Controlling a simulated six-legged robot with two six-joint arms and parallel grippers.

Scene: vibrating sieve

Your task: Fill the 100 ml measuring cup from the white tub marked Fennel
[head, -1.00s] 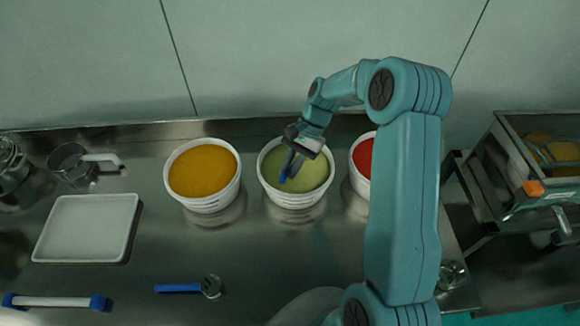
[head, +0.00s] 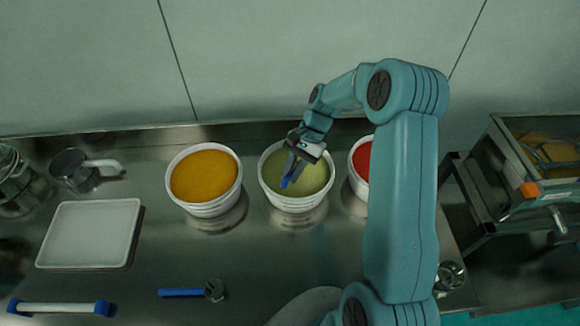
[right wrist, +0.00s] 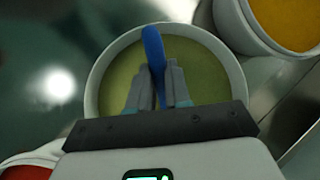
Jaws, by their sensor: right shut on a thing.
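A white tub (head: 294,203) of green-tan powder stands in the middle of the steel table; I cannot read any marking on it. It also shows in the right wrist view (right wrist: 91,88). My right gripper (head: 293,170) is over this tub, pointing down, shut on a slim blue handle (head: 286,182). In the right wrist view the blue handle (right wrist: 153,45) stands between the two fingers (right wrist: 156,85). The cup end of the handle is hidden, and I cannot tell whether it is in the powder. My left gripper is not in view.
A tub of orange-yellow powder (head: 205,208) is to the left, and one of red powder (head: 361,160) is to the right, partly behind my arm. A white tray (head: 90,233), a metal cup (head: 72,170) and a blue-handled tool (head: 182,293) lie further left. The sieve machine (head: 500,175) is far right.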

